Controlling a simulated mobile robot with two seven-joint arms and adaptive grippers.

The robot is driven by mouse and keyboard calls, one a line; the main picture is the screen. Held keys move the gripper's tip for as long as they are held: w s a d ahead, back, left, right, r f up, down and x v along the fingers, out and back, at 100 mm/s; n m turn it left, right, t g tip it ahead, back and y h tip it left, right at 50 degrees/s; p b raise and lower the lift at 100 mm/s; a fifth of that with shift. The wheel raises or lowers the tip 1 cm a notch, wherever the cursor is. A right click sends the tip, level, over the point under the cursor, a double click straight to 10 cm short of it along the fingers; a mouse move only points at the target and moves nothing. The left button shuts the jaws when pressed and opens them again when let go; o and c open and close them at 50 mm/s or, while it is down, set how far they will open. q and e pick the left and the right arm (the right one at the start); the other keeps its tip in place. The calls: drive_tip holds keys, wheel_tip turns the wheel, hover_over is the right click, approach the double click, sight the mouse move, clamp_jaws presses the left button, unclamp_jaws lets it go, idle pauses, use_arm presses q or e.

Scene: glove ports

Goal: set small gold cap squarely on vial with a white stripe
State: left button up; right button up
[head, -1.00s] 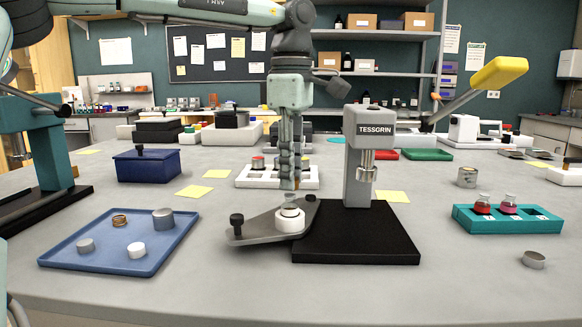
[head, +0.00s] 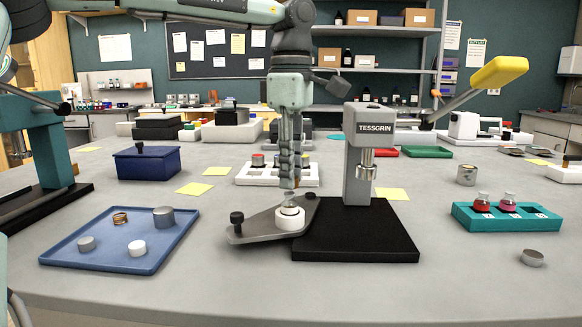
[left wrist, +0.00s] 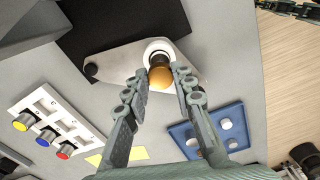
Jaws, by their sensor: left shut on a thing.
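My left gripper (head: 289,187) points straight down, its fingers shut on the small gold cap (left wrist: 161,77). The cap shows as a rounded gold top between the fingertips in the left wrist view. In the head view the fingers hide most of it. Directly below is a small glass vial (head: 290,209), standing upright in a white round holder (head: 290,222) on a grey swing plate. The holder also shows in the left wrist view (left wrist: 154,45). I cannot make out a white stripe, or whether the cap touches the vial. My right gripper is not in view.
A grey press (head: 362,150) on a black base (head: 355,240) stands close on the right. A blue tray (head: 75,250) with several caps lies left. A teal rack (head: 520,221) with two vials stands right. A white rack (head: 277,181) is behind the gripper.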

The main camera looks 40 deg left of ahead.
use_arm(q)
drive_tip(key=shift+f+b, duration=0.45)
drive_tip(key=shift+f, duration=0.75)
idle(0.6)
drive_tip(key=o, duration=0.8)
drive_tip(key=shift+c, duration=0.2)
drive_tip(key=shift+r, duration=0.1)
wheel_tip(320, 180, up, 12)
idle(0.3)
